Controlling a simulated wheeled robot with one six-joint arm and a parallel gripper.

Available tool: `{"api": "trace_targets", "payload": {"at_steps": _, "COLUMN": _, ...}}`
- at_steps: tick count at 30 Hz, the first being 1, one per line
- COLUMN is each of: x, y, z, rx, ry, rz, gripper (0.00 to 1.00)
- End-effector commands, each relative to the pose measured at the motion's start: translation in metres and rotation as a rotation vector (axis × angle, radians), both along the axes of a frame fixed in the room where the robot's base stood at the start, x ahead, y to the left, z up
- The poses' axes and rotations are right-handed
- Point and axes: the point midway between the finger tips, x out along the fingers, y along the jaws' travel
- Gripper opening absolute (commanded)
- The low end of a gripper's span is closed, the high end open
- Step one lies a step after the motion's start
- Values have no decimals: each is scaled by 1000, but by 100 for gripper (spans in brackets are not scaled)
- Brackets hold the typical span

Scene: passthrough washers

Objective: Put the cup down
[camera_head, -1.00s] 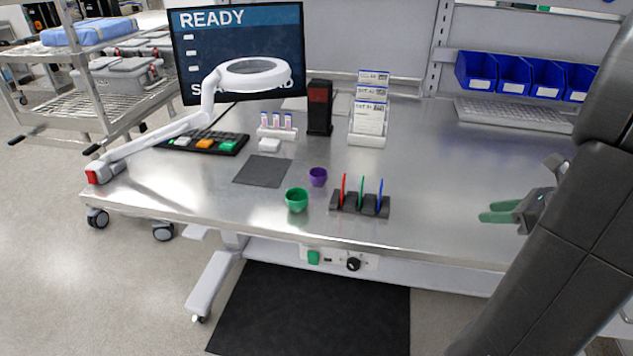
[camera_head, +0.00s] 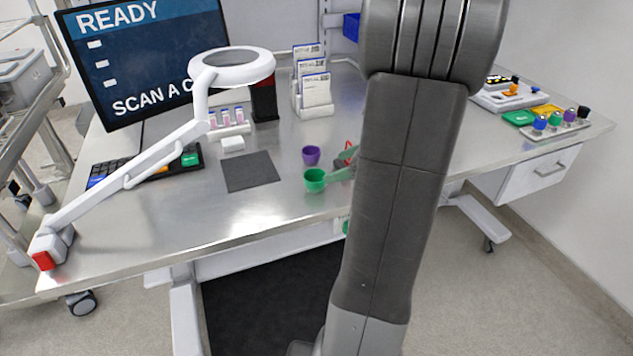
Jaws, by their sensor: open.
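A green cup (camera_head: 314,182) stands upright on the steel table near its front edge. A smaller purple cup (camera_head: 311,155) stands just behind it. The rest of my gripper is hidden behind my arm. A dark grey square mat (camera_head: 250,171) lies bare to the left of the cups.
A white magnifier lamp (camera_head: 200,85) reaches over the table's left side, near a monitor (camera_head: 140,55) and keypad (camera_head: 110,172). A white card holder (camera_head: 314,100) stands behind the cups. The rack with coloured dividers is mostly hidden by my arm. Small coloured items (camera_head: 560,122) sit far right.

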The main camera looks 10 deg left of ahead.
Motion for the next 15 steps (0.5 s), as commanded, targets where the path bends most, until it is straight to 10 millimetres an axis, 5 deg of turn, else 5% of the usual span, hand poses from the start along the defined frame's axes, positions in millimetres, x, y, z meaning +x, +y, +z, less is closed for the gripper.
{"api": "trace_targets", "payload": {"at_steps": 6, "x": 6, "y": 31, "z": -25, "rx": -1, "ry": 2, "rz": 2, "gripper": 77}}
{"api": "trace_targets", "payload": {"at_steps": 15, "x": 10, "y": 49, "z": -42, "rx": 0, "ry": 4, "rz": 2, "gripper": 77}}
